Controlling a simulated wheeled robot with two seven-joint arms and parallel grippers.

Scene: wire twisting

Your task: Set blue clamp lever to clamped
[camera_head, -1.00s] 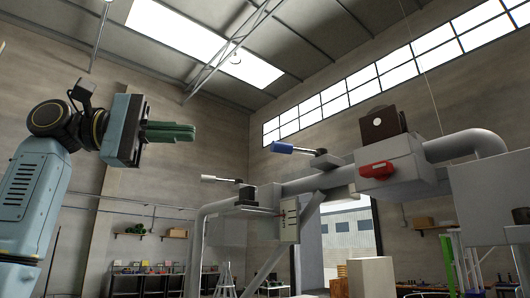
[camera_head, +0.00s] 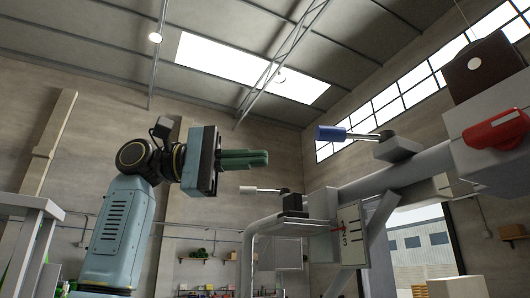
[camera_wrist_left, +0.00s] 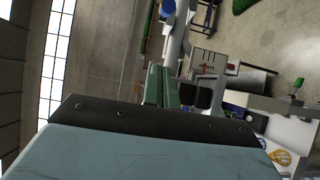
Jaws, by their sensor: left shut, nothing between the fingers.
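The blue clamp lever (camera_head: 331,133) has a blue grip on a metal rod, pointing left from its grey base (camera_head: 398,149) on the large grey pipe. My left gripper (camera_head: 266,160) has green fingers, is shut and empty, and hangs in the air to the left of the blue lever, a little lower in the picture. In the left wrist view the green fingers (camera_wrist_left: 160,86) also show, with a blue piece (camera_wrist_left: 168,7) at the top edge that may be the lever's grip. My right gripper is not in view.
A white-handled lever (camera_head: 262,190) on a black base sits below my left gripper. A red handle (camera_head: 497,130) is on the grey box at the right. A scale plate (camera_head: 352,236) with a red pointer hangs under the pipe. Air left of the pipe is free.

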